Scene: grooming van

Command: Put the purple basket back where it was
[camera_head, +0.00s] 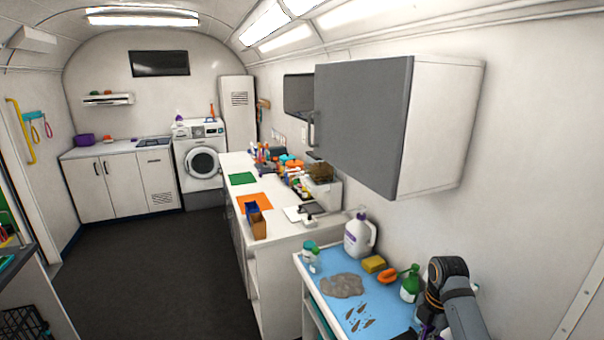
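A small purple container (85,140), which looks like the purple basket, sits on the left end of the white counter (121,146) at the far end of the van. It is too small in the view to make out its details. Part of my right arm shows at the lower right, in front of the blue-topped table, but its gripper is not visible. My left gripper is not in view. No gripper is near the purple container.
A blue-topped table (325,264) at the lower right holds a white jug (359,236), an orange item (386,275) and a green bottle (411,284). A long white counter (279,227) runs along the right wall. A wall cabinet (364,119) juts out above. The dark floor (150,270) is clear.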

